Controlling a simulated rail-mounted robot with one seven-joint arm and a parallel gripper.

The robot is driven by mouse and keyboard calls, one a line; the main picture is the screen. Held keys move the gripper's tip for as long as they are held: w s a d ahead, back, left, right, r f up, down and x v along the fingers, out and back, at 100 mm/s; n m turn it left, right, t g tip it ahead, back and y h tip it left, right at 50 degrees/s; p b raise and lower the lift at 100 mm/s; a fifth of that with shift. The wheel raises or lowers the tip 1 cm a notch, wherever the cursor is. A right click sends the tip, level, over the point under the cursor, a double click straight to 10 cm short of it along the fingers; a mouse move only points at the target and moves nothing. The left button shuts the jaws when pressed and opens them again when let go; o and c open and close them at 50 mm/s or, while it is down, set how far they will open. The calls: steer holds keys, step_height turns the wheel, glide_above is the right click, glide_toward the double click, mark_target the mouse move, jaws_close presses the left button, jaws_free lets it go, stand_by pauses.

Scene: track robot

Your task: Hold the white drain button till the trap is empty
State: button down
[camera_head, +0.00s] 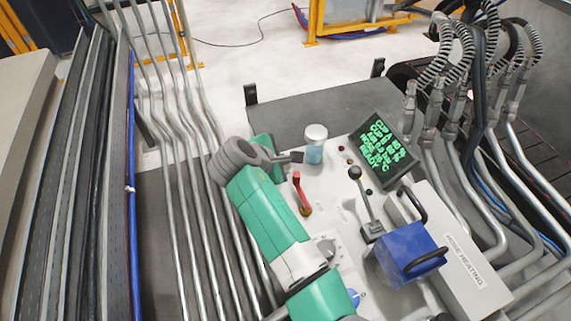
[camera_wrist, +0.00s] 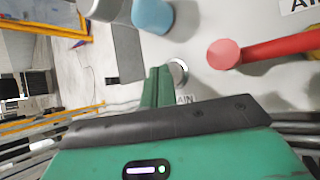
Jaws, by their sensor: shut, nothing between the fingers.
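The white drain button (camera_wrist: 181,70) is a small pale disc with a metal-looking rim, beside partly hidden lettering ending in "AIN". My gripper (camera_wrist: 158,72) is shut and empty, its green fingers just left of the button in the wrist view. I cannot tell whether they touch it. In the head view my gripper (camera_head: 294,157) is low over the panel, and the button is not distinguishable. The trap (camera_head: 314,151) is a clear cup with a grey cap and blue liquid inside, just right of my gripper. Its blue part also shows in the wrist view (camera_wrist: 152,14).
A red lever (camera_head: 301,192) stands close below my gripper. Pipes run along both sides.

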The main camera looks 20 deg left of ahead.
steer(key=shift+f, duration=0.45)
stand_by(1.6)
steer(key=shift+r, duration=0.15)
steer(key=shift+r+p, duration=0.75)
steer(key=shift+p, duration=0.55)
steer(key=shift+r, duration=0.1)
step_height(320, 180, up, 5)
steer(key=p, duration=0.5)
steer(key=shift+p, duration=0.4)
